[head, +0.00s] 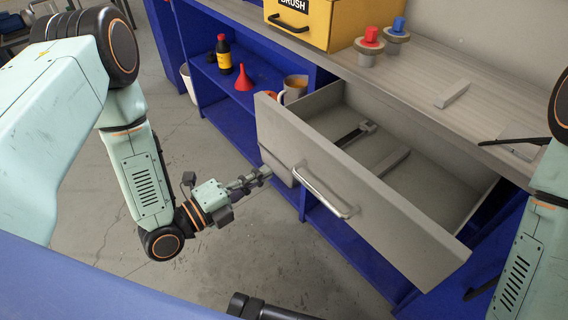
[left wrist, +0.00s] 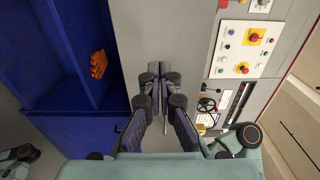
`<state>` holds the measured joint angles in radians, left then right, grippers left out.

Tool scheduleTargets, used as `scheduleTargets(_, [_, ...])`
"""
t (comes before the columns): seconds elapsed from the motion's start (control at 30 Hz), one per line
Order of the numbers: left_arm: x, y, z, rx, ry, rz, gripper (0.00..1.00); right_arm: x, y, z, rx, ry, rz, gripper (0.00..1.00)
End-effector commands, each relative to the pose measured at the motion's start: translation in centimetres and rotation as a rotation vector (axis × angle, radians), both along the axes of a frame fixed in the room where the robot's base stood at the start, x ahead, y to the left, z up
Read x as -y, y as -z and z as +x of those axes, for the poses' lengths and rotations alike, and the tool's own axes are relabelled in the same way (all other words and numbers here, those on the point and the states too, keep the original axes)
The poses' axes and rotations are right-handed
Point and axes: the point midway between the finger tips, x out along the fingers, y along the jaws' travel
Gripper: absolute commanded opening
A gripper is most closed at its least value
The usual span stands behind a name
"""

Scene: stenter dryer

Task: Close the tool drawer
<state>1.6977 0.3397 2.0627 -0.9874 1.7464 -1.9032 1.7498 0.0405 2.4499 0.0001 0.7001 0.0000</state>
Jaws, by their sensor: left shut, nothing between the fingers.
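The tool drawer (head: 350,185) is grey and stands pulled out of the blue workbench. Its tall front panel (head: 410,222) faces me and carries a silver bar handle (head: 325,192). A dark tool (head: 354,133) and a flat metal bar (head: 391,160) lie inside. My left gripper (head: 262,175) is shut and empty, just left of the handle and low by the left end of the front. I cannot tell whether it touches the drawer. Its closed fingers (left wrist: 160,76) point at a plain grey surface in the left wrist view. My right gripper does not show clearly.
A yellow box (head: 318,22), red and blue knobbed pieces and a metal block (head: 451,95) are on the worktop (head: 420,62). A bottle (head: 223,54), a red funnel (head: 243,79) and a mug (head: 294,88) stand on the blue shelves. The floor at left is clear.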

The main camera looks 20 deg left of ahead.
Motion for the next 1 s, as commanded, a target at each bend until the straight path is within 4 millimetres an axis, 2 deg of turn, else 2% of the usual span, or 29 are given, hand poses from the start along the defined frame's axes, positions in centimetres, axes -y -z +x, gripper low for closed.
scheduleTargets(0.2, [2.1, 0.1, 2.9, 0.004, 0.005, 0.002, 0.0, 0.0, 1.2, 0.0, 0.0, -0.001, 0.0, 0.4])
scheduleTargets(0.4, [3.4, 0.1, 4.8, 0.003, 0.002, 0.002, 0.0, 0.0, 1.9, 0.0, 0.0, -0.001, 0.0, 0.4])
scheduleTargets(0.6, [3.8, 0.0, 5.5, 0.001, -0.001, 0.001, 0.0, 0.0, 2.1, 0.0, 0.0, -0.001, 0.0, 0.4])
scheduleTargets(1.0, [3.8, 0.0, 5.6, 0.001, 0.0, 0.001, 0.0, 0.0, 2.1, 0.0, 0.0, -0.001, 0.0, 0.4])
